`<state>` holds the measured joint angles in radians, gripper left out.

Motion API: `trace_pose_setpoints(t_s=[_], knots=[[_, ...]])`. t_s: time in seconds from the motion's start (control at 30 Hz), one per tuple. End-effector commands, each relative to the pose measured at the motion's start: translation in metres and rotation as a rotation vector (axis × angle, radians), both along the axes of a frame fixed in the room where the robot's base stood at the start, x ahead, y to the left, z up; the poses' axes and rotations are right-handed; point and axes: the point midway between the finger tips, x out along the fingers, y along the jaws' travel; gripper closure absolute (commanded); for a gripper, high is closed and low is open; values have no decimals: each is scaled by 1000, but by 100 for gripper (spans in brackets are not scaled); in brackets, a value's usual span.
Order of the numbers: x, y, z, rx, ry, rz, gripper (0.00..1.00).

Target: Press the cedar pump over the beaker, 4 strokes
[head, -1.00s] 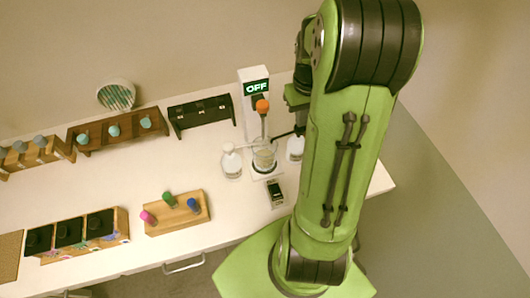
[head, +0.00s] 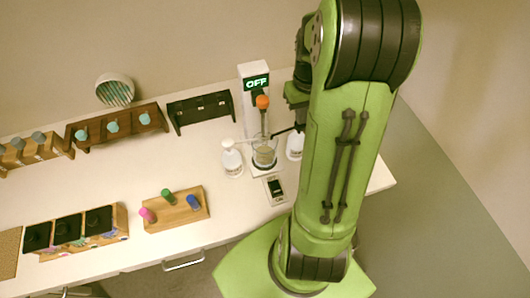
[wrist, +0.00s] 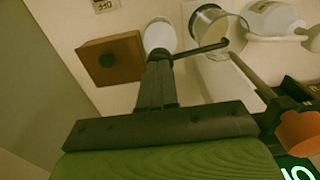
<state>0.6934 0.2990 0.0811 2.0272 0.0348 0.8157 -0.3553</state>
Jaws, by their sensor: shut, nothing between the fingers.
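A glass beaker (head: 264,157) stands at the foot of a white stand whose display reads OFF. A white pump bottle (head: 232,161) with a white spout is left of it, also showing at the top right of the wrist view (wrist: 272,18). A second pump bottle (head: 295,147) with a dark spout is right of the beaker, partly hidden by my arm. In the wrist view its white body (wrist: 160,37) lies past my gripper (wrist: 157,85), and the dark spout reaches over the beaker (wrist: 205,22). My gripper is shut at this pump; contact is unclear. I cannot read which is cedar.
The stand (head: 250,112) carries an orange knob (head: 262,102). A switch (head: 276,189) lies in front of the beaker. A brown block (wrist: 112,70) with a black knob is near my gripper. A wooden tray (head: 177,213) with coloured caps and bottle racks (head: 115,129) are at left.

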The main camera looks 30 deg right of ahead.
Motion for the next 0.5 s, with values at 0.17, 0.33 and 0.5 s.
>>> trace_pose_setpoints(t_s=[0.17,0.33,0.5], knots=[[0,0,-8,0,1,0,100],[0,0,-14,0,1,0,100],[0,0,-20,2,2,1,100]])
